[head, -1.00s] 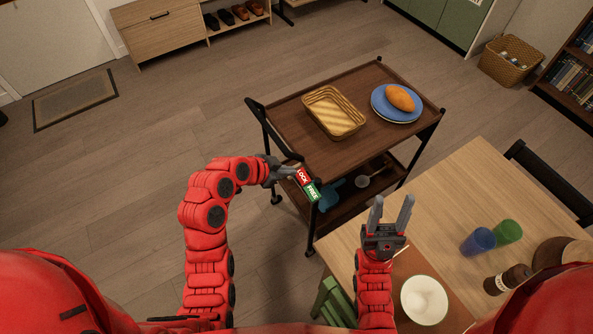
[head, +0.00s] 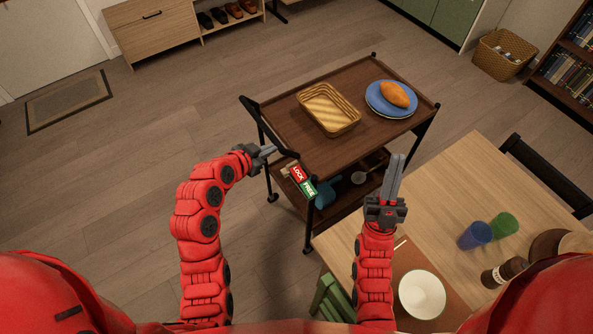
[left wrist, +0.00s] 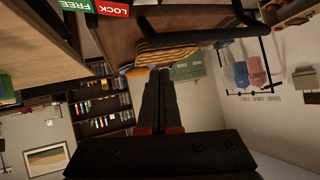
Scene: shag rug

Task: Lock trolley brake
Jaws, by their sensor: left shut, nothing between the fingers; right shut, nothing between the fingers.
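The wooden trolley (head: 345,98) with black posts stands beyond the table. A red LOCK label (head: 297,174) and a green FREE label (head: 309,189) sit at its near left corner; in the left wrist view the LOCK label (left wrist: 112,8) and FREE label (left wrist: 75,5) lie at the top left edge. My left gripper (head: 271,150) is shut and empty, just left of and above the labels, close to the black push handle (head: 264,116). Its fingers (left wrist: 159,75) point past the handle in the wrist view. My right gripper (head: 397,158) is shut and empty above the table edge. I cannot make out the brake lever clearly.
The trolley carries a wicker basket (head: 329,124) and a blue plate (head: 373,107) with bread. Floor left of the trolley is clear.

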